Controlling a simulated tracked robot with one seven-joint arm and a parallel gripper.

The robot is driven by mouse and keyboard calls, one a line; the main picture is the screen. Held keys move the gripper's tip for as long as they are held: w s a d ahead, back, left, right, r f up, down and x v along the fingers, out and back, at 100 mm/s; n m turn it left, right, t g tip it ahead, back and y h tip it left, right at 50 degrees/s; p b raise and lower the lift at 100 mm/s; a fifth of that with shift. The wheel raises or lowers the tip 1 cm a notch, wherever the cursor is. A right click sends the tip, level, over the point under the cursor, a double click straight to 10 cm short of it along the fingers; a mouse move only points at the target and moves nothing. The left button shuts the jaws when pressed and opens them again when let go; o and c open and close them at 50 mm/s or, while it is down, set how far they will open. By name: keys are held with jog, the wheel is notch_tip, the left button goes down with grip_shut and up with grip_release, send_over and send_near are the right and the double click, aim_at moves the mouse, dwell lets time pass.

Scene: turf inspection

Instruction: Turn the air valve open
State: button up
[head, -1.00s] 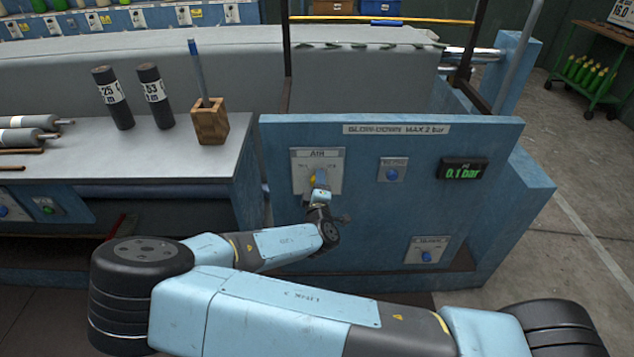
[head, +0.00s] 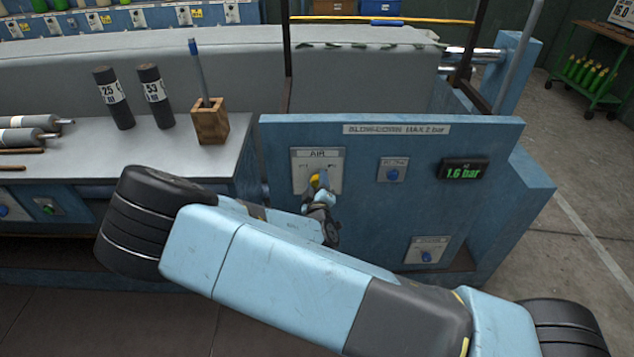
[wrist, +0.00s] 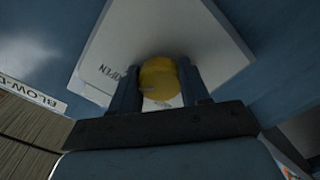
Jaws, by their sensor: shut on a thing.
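The air valve is a yellow knob (head: 315,180) on a pale plate marked AIR (head: 330,160), on the blue panel's upper left. In the wrist view the yellow knob (wrist: 158,80) sits between my two fingers, and the word OPEN shows on the plate (wrist: 205,45) to its left. My gripper (wrist: 160,92) is shut on the knob; in the head view my gripper (head: 317,188) is small and partly covers it. The digital display (head: 463,169) on the panel reads 1.6 bar.
A second small blue knob plate (head: 393,170) and a lower one (head: 426,251) are on the same blue panel (head: 450,215). A label (head: 395,130) reads BLOW-DOWN MAX 2 bar. A grey bench with two dark cylinders (head: 120,98) and a wooden pen block (head: 210,122) stands left.

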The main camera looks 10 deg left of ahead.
jog(key=shift+w+r, duration=0.1)
jog(key=shift+r, duration=0.05)
jog(key=o, duration=1.1)
jog(key=shift+c, duration=0.2)
jog(key=v, duration=1.4)
jog(key=shift+w, duration=0.1)
